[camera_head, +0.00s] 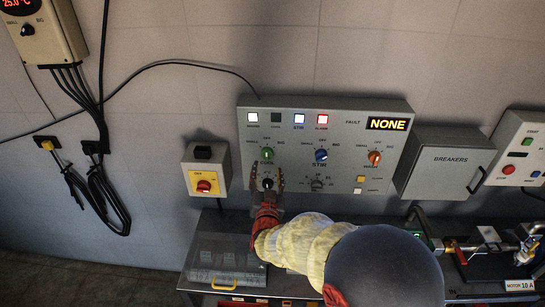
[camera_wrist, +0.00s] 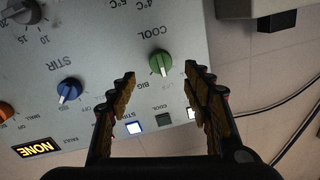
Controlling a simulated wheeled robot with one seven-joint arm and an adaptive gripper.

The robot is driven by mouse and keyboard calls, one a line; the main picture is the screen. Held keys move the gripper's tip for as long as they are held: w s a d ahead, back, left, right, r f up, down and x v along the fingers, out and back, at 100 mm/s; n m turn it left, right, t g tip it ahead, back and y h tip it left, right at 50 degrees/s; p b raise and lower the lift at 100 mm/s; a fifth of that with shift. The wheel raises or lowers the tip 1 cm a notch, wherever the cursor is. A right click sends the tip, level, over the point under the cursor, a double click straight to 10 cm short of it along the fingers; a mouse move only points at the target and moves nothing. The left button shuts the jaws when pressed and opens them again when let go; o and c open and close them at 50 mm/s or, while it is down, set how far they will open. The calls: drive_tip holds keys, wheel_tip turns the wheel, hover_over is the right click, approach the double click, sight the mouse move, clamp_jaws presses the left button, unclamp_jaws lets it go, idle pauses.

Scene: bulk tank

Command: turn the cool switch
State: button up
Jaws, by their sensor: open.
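The cool switch is a green knob (camera_head: 267,154) at the left of the grey control panel (camera_head: 345,112). In the wrist view, which sees the panel upside down, the green knob (camera_wrist: 160,60) has the COOL label beside it and a pale pointer mark. My gripper (camera_head: 267,165) is in front of the panel's left part, its fingers pointing up toward the green knob. In the wrist view my gripper (camera_wrist: 160,72) is open and empty, and the knob appears in the gap at the fingertips. I cannot tell whether they touch it.
A blue STIR knob (camera_head: 321,155) and an orange knob (camera_head: 375,157) sit to the right. A black dial (camera_head: 268,184) is below the green knob. A yellow box with a red switch (camera_head: 204,186) is left of the panel; a BREAKERS box (camera_head: 449,162) is right.

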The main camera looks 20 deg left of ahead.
sight(267, 157)
drive_tip(key=x, duration=0.8)
drive_tip(key=shift+r, duration=0.2)
drive_tip(key=shift+s, duration=0.1)
drive_tip(key=c, duration=0.3)
drive_tip(key=c, duration=0.7)
drive_tip(key=shift+c, duration=0.8)
